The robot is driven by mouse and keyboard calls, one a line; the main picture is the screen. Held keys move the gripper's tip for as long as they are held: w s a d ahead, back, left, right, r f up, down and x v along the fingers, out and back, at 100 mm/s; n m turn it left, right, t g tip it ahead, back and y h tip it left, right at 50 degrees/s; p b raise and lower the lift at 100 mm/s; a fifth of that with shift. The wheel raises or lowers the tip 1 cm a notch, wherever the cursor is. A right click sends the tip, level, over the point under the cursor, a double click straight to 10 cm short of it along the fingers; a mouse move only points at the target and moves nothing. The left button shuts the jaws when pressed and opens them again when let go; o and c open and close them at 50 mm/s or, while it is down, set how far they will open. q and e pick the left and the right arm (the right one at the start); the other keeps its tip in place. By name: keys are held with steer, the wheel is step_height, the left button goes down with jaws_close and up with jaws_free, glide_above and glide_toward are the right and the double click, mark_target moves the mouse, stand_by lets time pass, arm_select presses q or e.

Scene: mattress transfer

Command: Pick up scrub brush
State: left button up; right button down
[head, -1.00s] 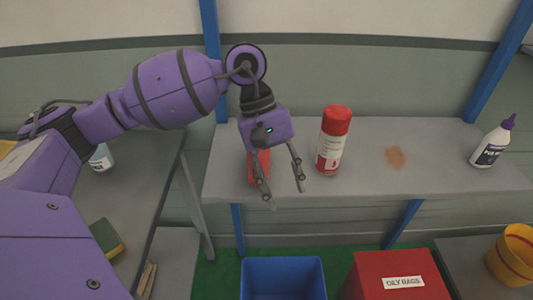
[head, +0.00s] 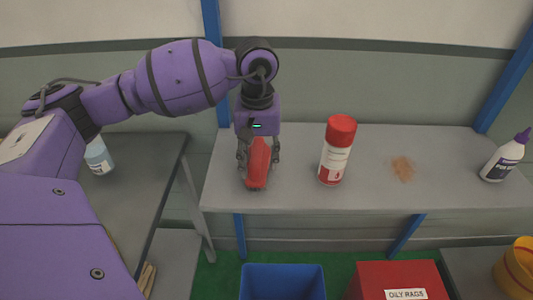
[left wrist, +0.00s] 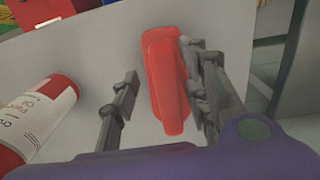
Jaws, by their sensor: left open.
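The scrub brush (head: 257,163) is red and lies on the grey shelf (head: 300,195). It also shows in the left wrist view (left wrist: 165,85). My left gripper (head: 258,170) points down over the brush, with one finger on each side of it. In the left wrist view the open fingers (left wrist: 165,90) straddle it; one finger is very near or touching its right side, and a gap shows on its left side. The bristles are hidden. My right gripper is in neither view.
A red and white spray can (head: 337,150) stands right of the brush. A brown stain (head: 403,168) and a white bottle (head: 505,156) are farther right. A blue bin (head: 283,282) and a red oily rags box (head: 398,275) are below. Another bottle (head: 98,157) stands on the left table.

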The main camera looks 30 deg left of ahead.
arm_select(q)
steer(key=shift+s, duration=0.15)
jaws_close()
step_height(320, 180, up, 10)
steer(key=shift+r+b, duration=0.1)
steer(key=shift+b, duration=0.45)
steer(key=c, duration=0.8)
jaws_free()
jaws_close()
